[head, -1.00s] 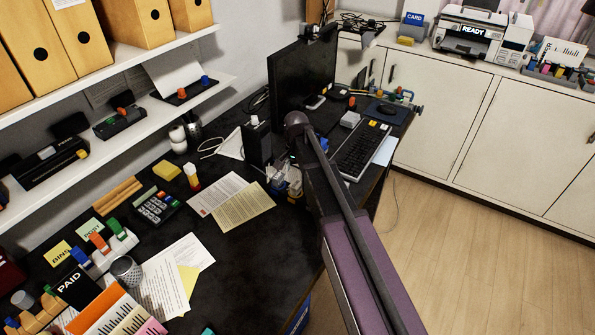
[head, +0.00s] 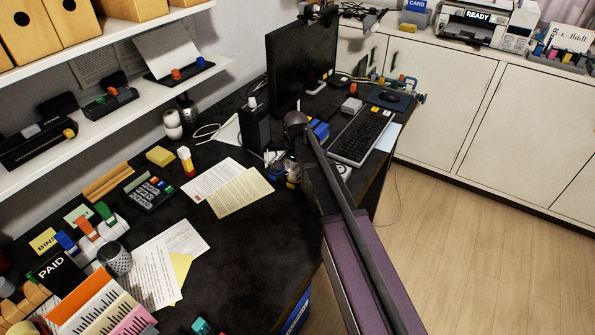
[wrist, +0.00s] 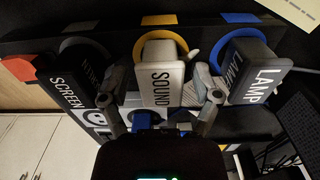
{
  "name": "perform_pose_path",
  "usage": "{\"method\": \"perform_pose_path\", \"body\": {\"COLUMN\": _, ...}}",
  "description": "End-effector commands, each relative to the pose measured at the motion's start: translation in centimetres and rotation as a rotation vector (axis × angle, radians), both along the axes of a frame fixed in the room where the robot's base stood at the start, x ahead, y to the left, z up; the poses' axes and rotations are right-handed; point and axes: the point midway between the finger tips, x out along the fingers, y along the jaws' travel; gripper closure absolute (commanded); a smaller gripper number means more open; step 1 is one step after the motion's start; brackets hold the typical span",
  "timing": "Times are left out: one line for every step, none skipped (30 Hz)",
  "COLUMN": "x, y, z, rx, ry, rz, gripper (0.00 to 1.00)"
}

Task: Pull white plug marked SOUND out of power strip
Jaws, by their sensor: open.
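In the wrist view the white plug marked SOUND (wrist: 162,82) sits in the dark power strip (wrist: 110,43), with a yellow ring around its base. My gripper (wrist: 160,98) is open, with one finger on each side of this plug. I cannot tell whether the fingers touch it. A grey plug marked LAMP (wrist: 247,78), with a blue ring, sits to its right. A black plug marked SCREEN (wrist: 66,86) sits to its left. In the head view my arm mostly hides the gripper and the strip.
In the head view the dark desk holds a monitor (head: 302,62), a keyboard (head: 361,136) and papers (head: 240,190) around my arm. Dark cables (wrist: 265,160) lie at the lower right in the wrist view. The wooden floor (head: 480,220) at right is clear.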

Motion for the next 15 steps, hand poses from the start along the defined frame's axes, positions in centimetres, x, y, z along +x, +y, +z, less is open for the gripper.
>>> {"method": "perform_pose_path", "body": {"x": 0.0, "y": 0.01, "z": -0.57, "rx": 0.0, "ry": 0.0, "rz": 0.0, "gripper": 0.2}}
{"method": "perform_pose_path", "body": {"x": -0.01, "y": 0.02, "z": -0.68, "rx": 0.0, "ry": 0.0, "rz": 0.0, "gripper": 0.2}}
{"method": "perform_pose_path", "body": {"x": -0.01, "y": 0.02, "z": -0.81, "rx": 0.0, "ry": 0.0, "rz": 0.0, "gripper": 0.2}}
{"method": "perform_pose_path", "body": {"x": -0.01, "y": 0.03, "z": -0.89, "rx": 0.0, "ry": 0.0, "rz": 0.0, "gripper": 0.2}}
{"method": "perform_pose_path", "body": {"x": -0.01, "y": 0.02, "z": -0.96, "rx": 0.0, "ry": 0.0, "rz": 0.0, "gripper": 0.2}}
{"method": "perform_pose_path", "body": {"x": -0.01, "y": 0.03, "z": -1.03, "rx": 0.0, "ry": 0.0, "rz": 0.0, "gripper": 0.2}}
{"method": "perform_pose_path", "body": {"x": -0.01, "y": 0.03, "z": -1.07, "rx": 0.0, "ry": 0.0, "rz": 0.0, "gripper": 0.2}}
{"method": "perform_pose_path", "body": {"x": -0.01, "y": 0.04, "z": -1.09, "rx": 0.0, "ry": 0.0, "rz": 0.0, "gripper": 0.2}}
{"method": "perform_pose_path", "body": {"x": -0.01, "y": 0.04, "z": -1.11, "rx": 0.0, "ry": 0.0, "rz": 0.001, "gripper": 0.2}}
{"method": "perform_pose_path", "body": {"x": -0.01, "y": 0.04, "z": -1.11, "rx": 0.0, "ry": 0.0, "rz": 0.001, "gripper": 0.2}}
{"method": "perform_pose_path", "body": {"x": -0.01, "y": 0.04, "z": -1.11, "rx": 0.0, "ry": 0.0, "rz": 0.001, "gripper": 0.2}}
{"method": "perform_pose_path", "body": {"x": -0.01, "y": 0.04, "z": -1.1, "rx": 0.0, "ry": 0.0, "rz": 0.001, "gripper": 0.2}}
{"method": "perform_pose_path", "body": {"x": -0.01, "y": 0.06, "z": -1.1, "rx": 0.0, "ry": 0.0, "rz": 0.001, "gripper": 0.2}}
{"method": "perform_pose_path", "body": {"x": -0.01, "y": 0.06, "z": -1.09, "rx": 0.0, "ry": 0.0, "rz": 0.001, "gripper": 0.2}}
{"method": "perform_pose_path", "body": {"x": -0.01, "y": 0.06, "z": -1.08, "rx": 0.0, "ry": 0.0, "rz": 0.001, "gripper": 0.2}}
